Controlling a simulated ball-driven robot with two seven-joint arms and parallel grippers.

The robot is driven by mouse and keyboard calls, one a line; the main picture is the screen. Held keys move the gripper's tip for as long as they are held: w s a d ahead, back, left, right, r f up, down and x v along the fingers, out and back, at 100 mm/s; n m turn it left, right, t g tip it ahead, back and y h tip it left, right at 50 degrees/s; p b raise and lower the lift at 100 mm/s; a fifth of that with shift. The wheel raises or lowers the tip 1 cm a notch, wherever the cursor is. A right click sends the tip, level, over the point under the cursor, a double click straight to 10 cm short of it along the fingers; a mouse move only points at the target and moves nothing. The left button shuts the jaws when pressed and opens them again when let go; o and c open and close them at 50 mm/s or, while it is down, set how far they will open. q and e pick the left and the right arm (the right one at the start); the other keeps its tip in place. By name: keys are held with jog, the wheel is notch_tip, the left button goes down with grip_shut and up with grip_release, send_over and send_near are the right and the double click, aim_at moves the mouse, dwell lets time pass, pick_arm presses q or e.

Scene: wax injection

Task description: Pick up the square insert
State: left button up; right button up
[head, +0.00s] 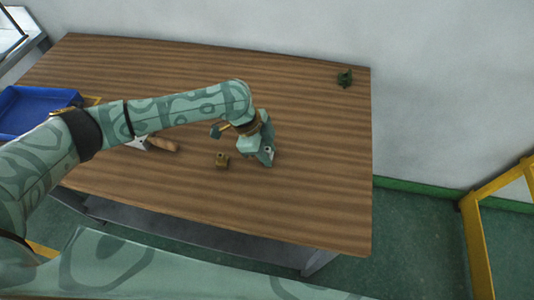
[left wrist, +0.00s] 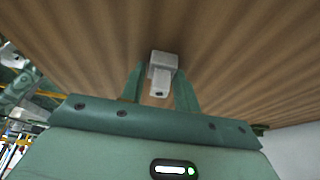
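A small light grey block with a narrower tab and a dark hole, which looks like the square insert (left wrist: 162,62), shows between the fingertips in the left wrist view. In the head view a small grey patch of it (head: 268,150) shows at the gripper. My left gripper (head: 264,155) points down at the table; its two green fingers (left wrist: 160,80) stand apart on either side of the block. A narrow gap shows beside the left finger, so the gripper looks open around it. A small brass-coloured block (head: 222,160) stands on the table left of the gripper. My right gripper is not in view.
A blue bin (head: 35,110) sits at the table's left. A tool with a wooden handle (head: 163,144) lies partly behind my left arm. A dark green part (head: 344,77) stands at the back right corner. The right part of the wooden table (head: 325,170) is clear.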

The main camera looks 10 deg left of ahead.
aim_at(267, 149)
pick_arm(q)
grip_shut()
jog(key=shift+r, duration=0.1)
jog(key=shift+r, duration=0.35)
notch_tip(267, 149, up, 2)
jog(key=shift+r+p, duration=0.25)
jog(key=shift+p, duration=0.5)
jog(key=s+a+r+p, duration=0.1)
jog(key=s+r+p, duration=0.2)
jog(key=s+r, duration=0.3)
jog(key=s+a+r+p, duration=0.1)
jog(key=s+r+p, duration=0.25)
jog(key=s, duration=0.45)
jog(key=w+a+r+n+t+y+b, duration=0.3)
jog(key=w+a+r+n, duration=0.6)
jog(key=n, duration=0.9)
jog(key=w+r+t+y, duration=0.1)
jog(key=w+r, duration=0.2)
jog(key=shift+a+y, duration=0.25)
jog(key=shift+y, duration=0.05)
